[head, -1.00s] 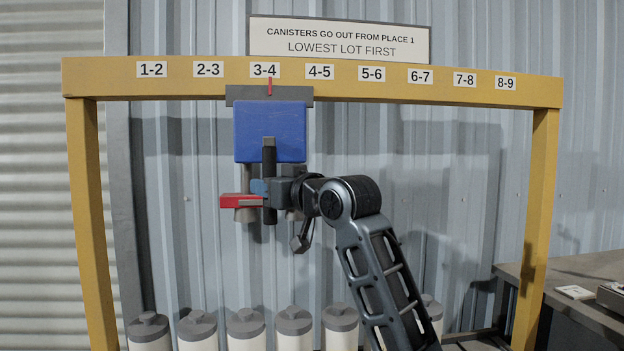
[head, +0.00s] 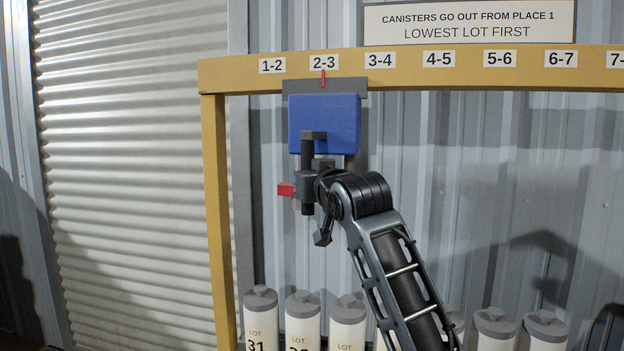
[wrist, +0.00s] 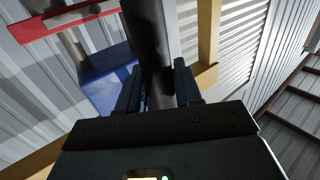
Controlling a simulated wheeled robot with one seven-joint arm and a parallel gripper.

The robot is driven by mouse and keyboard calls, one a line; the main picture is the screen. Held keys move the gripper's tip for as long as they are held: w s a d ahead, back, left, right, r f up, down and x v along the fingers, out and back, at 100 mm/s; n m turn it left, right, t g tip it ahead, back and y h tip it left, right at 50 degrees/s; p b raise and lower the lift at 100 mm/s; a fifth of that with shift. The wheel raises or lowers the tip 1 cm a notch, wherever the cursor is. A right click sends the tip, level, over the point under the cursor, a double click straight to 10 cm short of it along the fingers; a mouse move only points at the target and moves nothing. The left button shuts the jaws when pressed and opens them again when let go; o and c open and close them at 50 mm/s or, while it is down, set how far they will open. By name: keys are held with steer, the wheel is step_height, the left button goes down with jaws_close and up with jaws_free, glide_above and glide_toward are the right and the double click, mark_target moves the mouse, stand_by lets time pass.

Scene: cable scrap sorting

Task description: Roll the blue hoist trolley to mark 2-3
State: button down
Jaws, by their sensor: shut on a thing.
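The blue hoist trolley (head: 324,120) hangs from the yellow beam (head: 430,62) by its grey top plate (head: 352,86). The red pointer (head: 323,78) on the plate stands at the label 2-3 (head: 323,62). A dark upright handle (head: 307,153) hangs at the trolley's front. My gripper (head: 307,187) is shut on this handle below the blue body. The wrist view shows the dark bar (wrist: 155,55) between my fingers and the blue body (wrist: 107,85) beyond. A red part (head: 286,189) shows left of my gripper. The trolley's lower parts are partly hidden by my arm.
Several white canisters with grey lids (head: 302,318) stand in a row below the beam, some hidden by my arm. A sign (head: 470,22) above reads that canisters go out from place 1, lowest lot first. A yellow post (head: 218,220) stands at the left.

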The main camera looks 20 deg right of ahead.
steer(key=shift+a, duration=0.1)
steer(key=c, duration=0.9)
jaws_free()
steer(key=shift+s, duration=0.1)
steer(key=s+b, duration=0.1)
steer(key=s, duration=0.6)
steer(key=shift+s, duration=0.35)
